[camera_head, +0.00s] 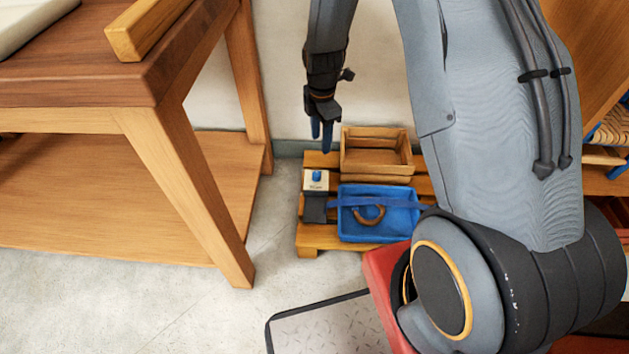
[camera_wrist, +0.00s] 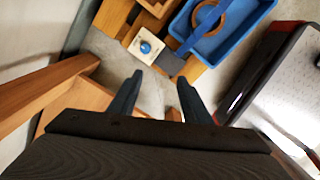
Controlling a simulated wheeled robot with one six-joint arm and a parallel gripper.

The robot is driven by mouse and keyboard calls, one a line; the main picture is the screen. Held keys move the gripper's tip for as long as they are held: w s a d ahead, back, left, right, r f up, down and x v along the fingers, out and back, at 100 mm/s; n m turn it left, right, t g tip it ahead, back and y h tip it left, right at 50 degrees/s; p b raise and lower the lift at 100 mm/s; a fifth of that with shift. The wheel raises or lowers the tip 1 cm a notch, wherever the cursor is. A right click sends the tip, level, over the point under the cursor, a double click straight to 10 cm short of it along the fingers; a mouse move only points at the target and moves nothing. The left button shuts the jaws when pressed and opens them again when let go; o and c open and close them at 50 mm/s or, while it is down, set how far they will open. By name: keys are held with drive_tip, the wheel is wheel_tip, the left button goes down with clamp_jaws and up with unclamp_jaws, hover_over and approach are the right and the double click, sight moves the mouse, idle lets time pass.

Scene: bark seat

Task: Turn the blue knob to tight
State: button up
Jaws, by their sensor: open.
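The blue knob (camera_head: 317,175) sits on a small pale box (camera_head: 312,185) at the left end of a low wooden pallet. In the wrist view the knob (camera_wrist: 146,48) shows as a round blue cap in the middle of the pale box's face (camera_wrist: 136,42). Any marks around it are too small to read. My gripper (camera_head: 322,140) hangs pointing down, with the knob below it in the head view. In the wrist view its two dark blue fingers (camera_wrist: 158,95) are apart with nothing between them. The knob is beyond the fingertips, apart from them.
A blue tray (camera_head: 350,226) with a brown ring stands right of the box, a blue strap across it. A wooden crate (camera_head: 377,170) stands behind. The low pallet (camera_head: 309,236) carries them. A wooden workbench (camera_head: 190,175) stands left; bare floor (camera_head: 215,300) lies in front.

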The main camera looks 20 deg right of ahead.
sight(316, 174)
drive_tip(key=w+f+n+b, duration=0.1)
drive_tip(key=f, duration=0.3)
drive_tip(key=w+f+n+b, duration=0.2)
drive_tip(key=f, duration=0.3)
drive_tip(key=w+f+n+b, duration=0.1)
drive_tip(key=f+n+b, duration=0.1)
drive_tip(key=f, duration=0.3)
drive_tip(key=shift+w+f, duration=0.1)
drive_tip(key=shift+w, duration=0.3)
wheel_tip(316, 174, down, 7)
drive_tip(key=b, duration=0.2)
drive_tip(key=shift+f+b, duration=0.2)
drive_tip(key=shift+b, duration=0.1)
drive_tip(key=c, duration=1)
drive_tip(key=shift+c, duration=0.2)
